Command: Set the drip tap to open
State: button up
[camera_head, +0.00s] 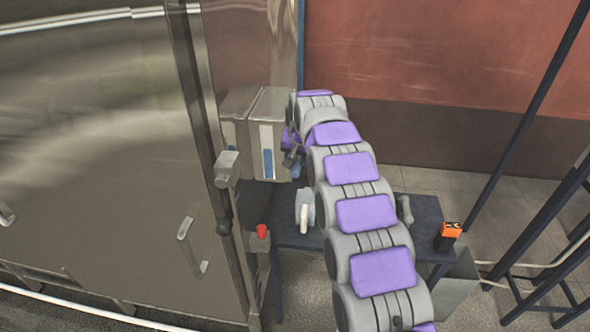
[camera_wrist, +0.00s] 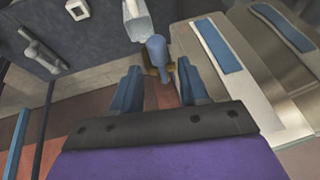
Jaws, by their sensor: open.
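In the wrist view, a small tap with a blue cylindrical handle (camera_wrist: 157,47) and a brass-coloured part behind it sits between my fingertips. I take it for the drip tap; whether it is open or closed I cannot tell. My gripper (camera_wrist: 158,68) is open, one blue finger on each side of the tap, with gaps visible on both sides. In the head view, my gripper (camera_head: 292,158) is beside the grey box (camera_head: 267,112) with a blue-and-white strip on its front. My purple and grey arm hides most of the tap area there.
A dark table (camera_head: 300,240) stands below, with a white-handled fitting (camera_head: 304,212) and an orange-and-black device (camera_head: 449,234). A large metal door or panel (camera_head: 100,140) fills the left. A red button (camera_head: 262,231) is on its post. Dark metal frames (camera_head: 545,215) stand at right.

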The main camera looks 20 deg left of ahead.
aim_at(295, 170)
jog(key=x, duration=0.6)
jog(key=shift+d+f, duration=0.1)
jog(key=shift+d, duration=0.05)
jog(key=shift+w+d+f+p, duration=0.2)
jog(key=shift+w+f+p, duration=0.15)
jog(key=shift+f, duration=0.4)
jog(key=shift+a+f, duration=0.2)
jog(key=shift+a, duration=0.5)
jog(key=shift+w+d, duration=0.1)
jog(key=shift+d, duration=0.15)
jog(key=c, duration=0.5)
grip_shut()
